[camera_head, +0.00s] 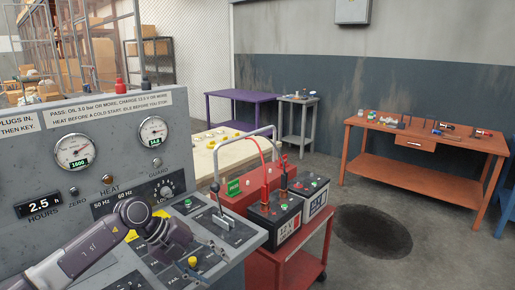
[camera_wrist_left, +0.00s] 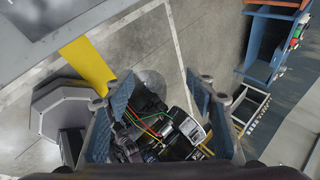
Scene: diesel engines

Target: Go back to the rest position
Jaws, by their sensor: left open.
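My left arm comes in from the lower left in the head view, in front of the grey control panel (camera_head: 95,185). My left gripper (camera_head: 213,246) is by the sloping lower part of the panel, near a yellow knob (camera_head: 192,261). I cannot tell in this view whether it touches the panel. In the left wrist view, the gripper (camera_wrist_left: 153,95) has its two blue-grey fingers wide apart, with nothing held between them. Dark parts with coloured wires (camera_wrist_left: 165,130) show below and beyond the fingers. My right gripper is in neither view.
A red cart (camera_head: 300,262) with two batteries (camera_head: 275,218) stands right of the panel. An orange workbench (camera_head: 425,150) and a purple table (camera_head: 240,97) stand farther back. Open floor with a dark stain (camera_head: 373,232) lies between. A yellow strip (camera_wrist_left: 88,62) runs beside the left finger.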

